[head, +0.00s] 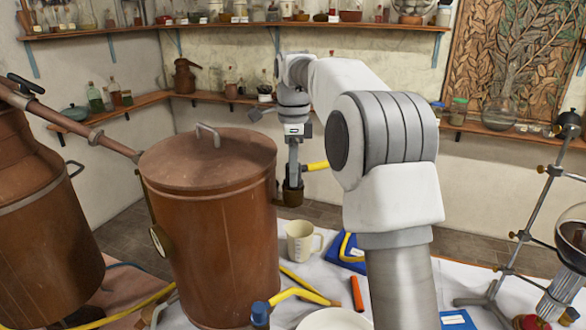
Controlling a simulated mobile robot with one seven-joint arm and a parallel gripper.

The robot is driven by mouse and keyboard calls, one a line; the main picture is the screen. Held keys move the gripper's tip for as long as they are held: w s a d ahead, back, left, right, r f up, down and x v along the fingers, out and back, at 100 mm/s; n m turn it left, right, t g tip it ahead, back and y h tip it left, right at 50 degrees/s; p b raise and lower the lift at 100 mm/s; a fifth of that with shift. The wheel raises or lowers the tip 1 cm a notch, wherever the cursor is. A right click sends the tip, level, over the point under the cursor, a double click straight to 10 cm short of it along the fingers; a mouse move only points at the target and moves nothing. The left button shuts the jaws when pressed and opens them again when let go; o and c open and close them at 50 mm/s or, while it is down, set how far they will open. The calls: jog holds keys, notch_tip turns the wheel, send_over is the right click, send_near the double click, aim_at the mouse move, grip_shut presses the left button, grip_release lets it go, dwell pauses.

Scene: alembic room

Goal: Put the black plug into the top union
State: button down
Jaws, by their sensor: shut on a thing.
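My gripper (293,182) points down just right of the big copper vessel (215,215), beyond it. It is shut on a dark piece, seemingly the black plug, mostly hidden between the fingers. A dark brown cylindrical fitting (292,197) shows right below the fingertips, and a yellow pipe end (316,166) sticks out to the right beside them. This fitting may be the top union, but I cannot tell for sure. Whether the held piece touches it or sits inside it is too small to tell.
A beige measuring jug (299,241), a blue tray (348,253) and a yellow bent pipe with a blue end (260,315) are on the white-covered table. A metal stand (522,237) with glassware is at right. Shelves (240,28) line the walls.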

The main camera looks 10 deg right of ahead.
jog(key=shift+f, duration=0.25)
dwell(0.8)
jog(key=shift+c, duration=1.6)
grip_release()
jog(key=shift+r, duration=0.1)
jog(key=shift+r+p, duration=1.15)
jog(key=shift+p, duration=0.15)
jog(key=shift+r, duration=2.25)
